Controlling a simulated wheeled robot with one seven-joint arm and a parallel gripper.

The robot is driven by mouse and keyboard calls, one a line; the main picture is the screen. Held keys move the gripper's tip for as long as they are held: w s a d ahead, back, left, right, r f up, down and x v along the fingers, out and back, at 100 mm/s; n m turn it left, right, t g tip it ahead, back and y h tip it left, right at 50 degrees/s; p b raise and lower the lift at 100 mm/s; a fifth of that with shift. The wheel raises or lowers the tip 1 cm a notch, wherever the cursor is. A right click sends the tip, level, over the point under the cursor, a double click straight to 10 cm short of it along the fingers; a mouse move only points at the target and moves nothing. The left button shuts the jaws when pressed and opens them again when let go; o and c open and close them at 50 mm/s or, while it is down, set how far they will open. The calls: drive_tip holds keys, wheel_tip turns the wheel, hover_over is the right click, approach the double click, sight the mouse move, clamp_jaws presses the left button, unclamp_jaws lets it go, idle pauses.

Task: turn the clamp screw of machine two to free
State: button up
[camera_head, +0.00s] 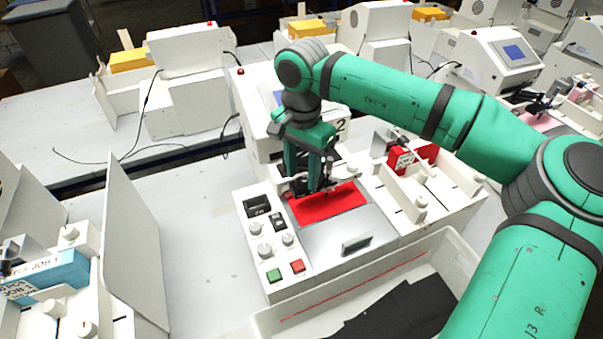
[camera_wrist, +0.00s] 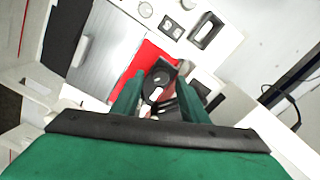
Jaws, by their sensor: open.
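Machine two (camera_head: 258,118) is a white plotter with a "2" on its front, in the middle of the head view. Its pen carriage (camera_head: 290,189) sits over a red sheet (camera_head: 335,204), which also shows in the wrist view (camera_wrist: 151,54). My gripper (camera_head: 309,187) points down at the carriage, its fingers partly hiding it. In the wrist view my gripper (camera_wrist: 160,84) has its fingers apart, on either side of a dark round knob (camera_wrist: 158,76) with a white bar, seemingly the clamp screw. I cannot tell whether the fingers touch it.
A control panel with knobs, a green button (camera_head: 274,275) and a red button (camera_head: 298,266) lies left of the bed. A white bin (camera_head: 262,322) with dark contents stands in front. Other machines stand around.

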sight(300, 179)
wheel_tip(300, 179, up, 10)
drive_tip(key=shift+a, duration=0.15)
drive_tip(key=shift+w+f, duration=0.1)
drive_tip(key=shift+w, duration=0.05)
idle(0.4)
